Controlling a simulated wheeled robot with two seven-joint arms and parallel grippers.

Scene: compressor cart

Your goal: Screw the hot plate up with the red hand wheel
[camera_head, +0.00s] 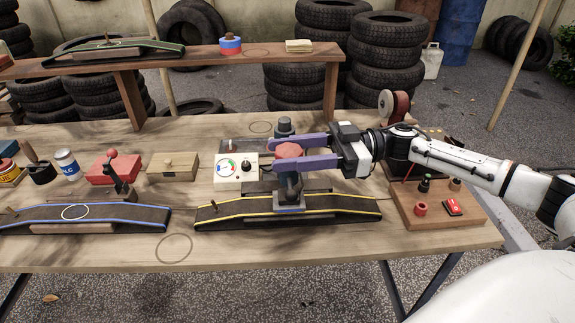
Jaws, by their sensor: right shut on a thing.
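Below the wheel, a grey metal block (289,200), which looks like the hot plate, stands on the black strip with yellow edging (345,206). The fingers and clamp partly hide each other, and I cannot tell any gap under the plate. My left gripper is out of view.
A wooden board (440,205) with small parts is at right. A raised shelf (200,57) crosses behind.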

